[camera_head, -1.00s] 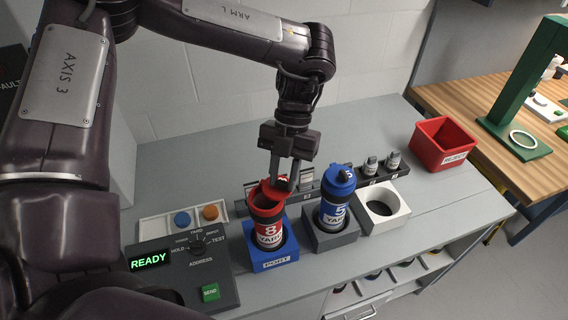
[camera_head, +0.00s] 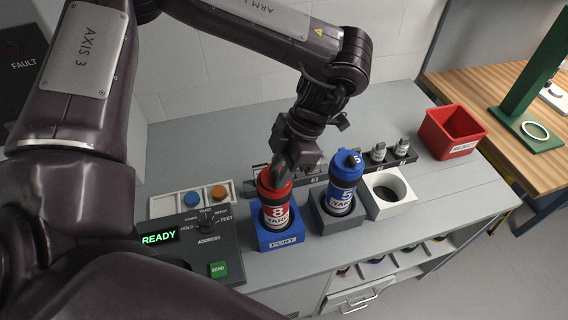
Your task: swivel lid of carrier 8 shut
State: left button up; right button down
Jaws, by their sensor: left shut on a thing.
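Carrier 8 (camera_head: 275,214) is a red and white tube marked 8, standing upright in the blue holder marked PORT (camera_head: 279,240). My left gripper (camera_head: 282,176) is at its red top and covers much of it. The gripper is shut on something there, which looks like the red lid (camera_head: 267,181). How far the lid stands open is hidden behind the fingers. My right gripper does not show.
Carrier 5 (camera_head: 341,193), blue, stands close on the right in a grey holder (camera_head: 338,222). A white empty holder (camera_head: 395,206) follows. A red bin (camera_head: 450,133) stands at the back right. The control box (camera_head: 190,245) reads READY.

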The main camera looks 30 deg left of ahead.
pick_arm(q)
jog(key=shift+s+a+m, duration=0.1)
jog(key=shift+s+m, duration=0.05)
jog(key=shift+m, duration=0.25)
jog(key=o, duration=1)
